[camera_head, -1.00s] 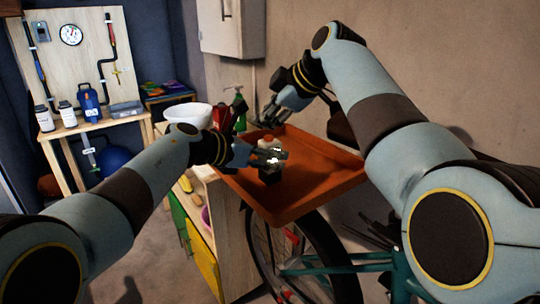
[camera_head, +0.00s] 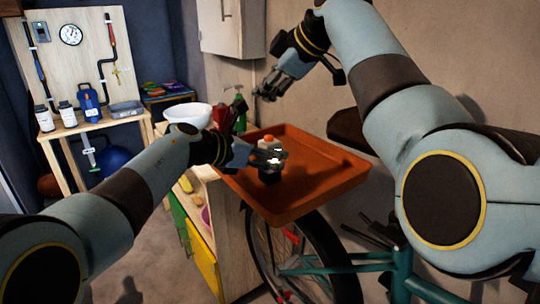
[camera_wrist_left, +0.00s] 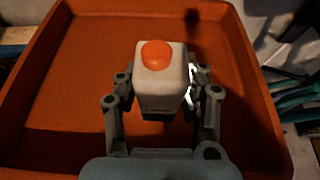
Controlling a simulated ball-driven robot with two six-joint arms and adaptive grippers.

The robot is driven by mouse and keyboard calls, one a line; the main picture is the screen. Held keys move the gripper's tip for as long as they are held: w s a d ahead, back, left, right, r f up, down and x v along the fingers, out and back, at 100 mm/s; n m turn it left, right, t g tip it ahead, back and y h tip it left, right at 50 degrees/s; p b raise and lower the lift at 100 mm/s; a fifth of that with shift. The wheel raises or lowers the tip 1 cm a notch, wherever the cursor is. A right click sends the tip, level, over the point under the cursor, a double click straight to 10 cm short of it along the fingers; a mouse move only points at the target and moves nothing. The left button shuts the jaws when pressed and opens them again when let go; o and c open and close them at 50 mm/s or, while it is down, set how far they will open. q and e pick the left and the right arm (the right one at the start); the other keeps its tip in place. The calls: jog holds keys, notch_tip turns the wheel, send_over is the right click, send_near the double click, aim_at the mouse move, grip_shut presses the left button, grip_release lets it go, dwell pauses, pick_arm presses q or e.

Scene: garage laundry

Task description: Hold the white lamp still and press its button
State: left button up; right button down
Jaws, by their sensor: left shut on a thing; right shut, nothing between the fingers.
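The white lamp (camera_wrist_left: 162,94) is a small boxy body with a round orange button (camera_wrist_left: 157,55) on top. It stands upright in the orange tray (camera_head: 320,190). In the head view the lamp (camera_head: 266,146) is mostly hidden behind my left gripper (camera_head: 272,158). In the left wrist view my left gripper (camera_wrist_left: 160,100) has one finger on each side of the lamp and is shut on it. My right gripper (camera_head: 264,95) is shut and empty. It is above and behind the tray's far edge, apart from the lamp.
A workbench with a pegboard (camera_head: 75,55) is at the back left. The tray's right part is bare.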

pick_arm(q)
jog(key=o, duration=1.3)
jog(key=shift+o, duration=0.2)
